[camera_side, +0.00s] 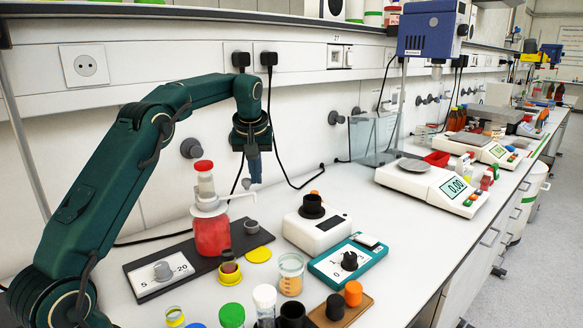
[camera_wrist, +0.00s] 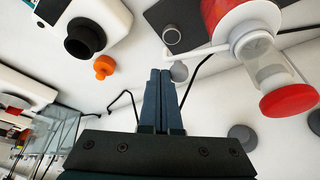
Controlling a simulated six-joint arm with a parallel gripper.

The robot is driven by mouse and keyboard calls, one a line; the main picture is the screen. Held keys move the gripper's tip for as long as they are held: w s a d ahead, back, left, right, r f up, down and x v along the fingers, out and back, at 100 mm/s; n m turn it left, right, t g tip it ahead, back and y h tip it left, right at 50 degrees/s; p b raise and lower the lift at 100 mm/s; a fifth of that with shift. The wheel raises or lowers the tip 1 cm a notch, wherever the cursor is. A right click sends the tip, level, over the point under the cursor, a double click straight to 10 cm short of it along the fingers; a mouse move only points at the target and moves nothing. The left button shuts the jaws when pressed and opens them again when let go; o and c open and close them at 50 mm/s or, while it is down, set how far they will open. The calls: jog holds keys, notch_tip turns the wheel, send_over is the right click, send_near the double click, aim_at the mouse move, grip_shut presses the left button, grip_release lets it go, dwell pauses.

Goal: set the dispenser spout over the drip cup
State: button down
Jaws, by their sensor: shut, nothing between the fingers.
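The dispenser (camera_side: 212,232) is a red bottle with a white pump head and red cap, standing on a dark base plate. It also shows at the upper right of the wrist view (camera_wrist: 273,62). Its thin white spout (camera_side: 236,196) points right in the side view, with a grey piece near its end. A small yellow and dark cup (camera_side: 229,274) stands at the plate's front; I cannot tell whether it is the drip cup. A grey round piece (camera_side: 251,227) sits on the plate's right end. My gripper (camera_side: 255,186) is shut and empty, pointing down near the spout's end; contact is unclear.
The dark plate (camera_side: 196,262) carries a white card and a knob. A white device with a black top (camera_side: 319,233), a teal device (camera_side: 347,262) and several capped jars crowd the front. A scale (camera_side: 425,185) stands right. The wall is close behind.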

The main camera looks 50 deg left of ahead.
jog(key=shift+w+a, duration=0.2)
jog(key=shift+a, duration=0.5)
dwell(0.5)
